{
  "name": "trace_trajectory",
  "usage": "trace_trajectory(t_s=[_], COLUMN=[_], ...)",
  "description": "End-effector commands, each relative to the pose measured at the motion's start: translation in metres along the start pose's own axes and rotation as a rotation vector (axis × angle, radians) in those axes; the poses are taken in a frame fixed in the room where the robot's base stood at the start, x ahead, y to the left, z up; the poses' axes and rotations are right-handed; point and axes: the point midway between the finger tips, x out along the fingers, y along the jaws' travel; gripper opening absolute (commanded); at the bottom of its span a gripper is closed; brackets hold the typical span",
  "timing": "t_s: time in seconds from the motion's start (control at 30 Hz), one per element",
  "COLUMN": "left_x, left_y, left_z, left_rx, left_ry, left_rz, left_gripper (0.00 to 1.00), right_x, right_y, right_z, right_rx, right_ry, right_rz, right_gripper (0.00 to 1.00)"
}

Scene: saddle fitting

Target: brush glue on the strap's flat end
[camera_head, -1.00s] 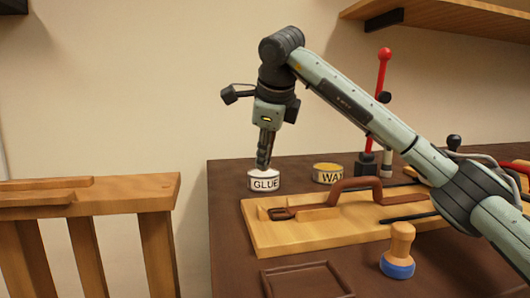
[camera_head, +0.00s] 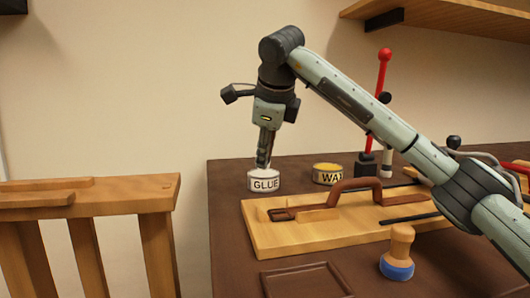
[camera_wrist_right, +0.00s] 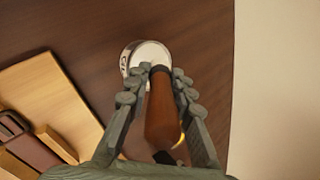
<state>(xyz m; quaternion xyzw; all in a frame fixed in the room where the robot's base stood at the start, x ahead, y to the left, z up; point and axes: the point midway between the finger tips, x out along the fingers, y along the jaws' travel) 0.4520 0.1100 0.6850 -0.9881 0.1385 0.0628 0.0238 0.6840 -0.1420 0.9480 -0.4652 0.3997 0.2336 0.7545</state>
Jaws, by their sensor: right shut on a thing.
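My right gripper (camera_head: 265,150) points straight down over the white glue tin (camera_head: 264,182) at the table's far left. In the right wrist view it is shut on a brush (camera_wrist_right: 162,112) with a brown handle. The brush's lower end is over or in the white opening of the glue tin (camera_wrist_right: 148,54); its bristles are hidden, so I cannot tell if they touch the glue. The brown strap (camera_head: 345,184) lies on the pale wooden board (camera_head: 290,236), arching up, with a buckle at its left end. My left gripper is not in view.
A wax tin (camera_head: 328,174) stands right of the glue. A red-handled tool (camera_head: 383,85) stands behind. A blue-based wooden stamp-like tool (camera_head: 398,258) and a brown tray (camera_head: 305,292) are in front. A wooden rack (camera_head: 90,197) stands left of the table.

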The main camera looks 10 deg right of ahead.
Motion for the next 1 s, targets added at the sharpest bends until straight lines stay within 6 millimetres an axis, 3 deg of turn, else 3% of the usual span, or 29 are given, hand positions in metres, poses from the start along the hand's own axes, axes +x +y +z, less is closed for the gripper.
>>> trace_trajectory(t_s=[0.7,1.0], left_x=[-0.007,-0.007], left_y=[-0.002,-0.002], left_z=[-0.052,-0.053], left_rx=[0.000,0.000], left_ry=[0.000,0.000], left_rz=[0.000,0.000], left_gripper=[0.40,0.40], right_x=[-0.051,-0.052], right_y=[-0.033,-0.033], right_z=[0.015,0.016], right_rx=[0.002,0.001], right_ry=[-0.002,-0.002], right_rz=[-0.003,-0.002], right_gripper=[0.00,0.00])
